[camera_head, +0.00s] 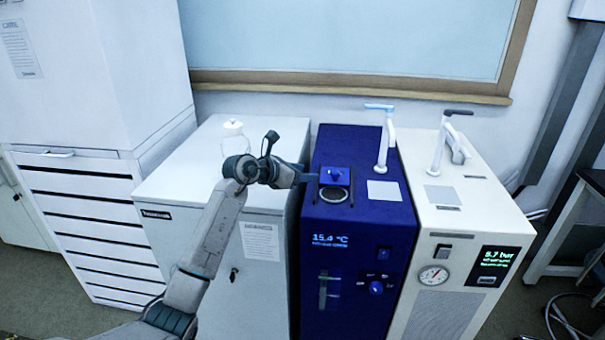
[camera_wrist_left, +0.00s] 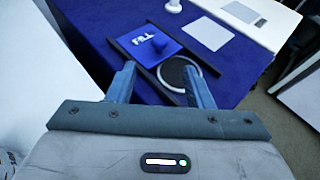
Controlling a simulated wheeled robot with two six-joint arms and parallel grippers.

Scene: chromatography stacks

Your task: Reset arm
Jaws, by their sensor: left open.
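My left gripper (camera_head: 303,174) is over the left edge of the dark blue unit (camera_head: 350,222). In the wrist view its two fingers (camera_wrist_left: 163,78) stand apart with nothing held between them. A blue square cover (camera_head: 335,174) with a small knob sits on top of the blue unit, just right of the fingertips. In the wrist view this cover (camera_wrist_left: 150,44), lettered "FILL", lies on two dark rails, beyond the fingers. My right gripper is out of view.
A clear jar with a white lid (camera_head: 234,138) stands on the white cabinet (camera_head: 180,172) behind my left arm. A blue-handled spout (camera_head: 384,135) rises from the blue unit. A cream unit with a gauge (camera_head: 480,215) stands at right. A wall and window sill are behind.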

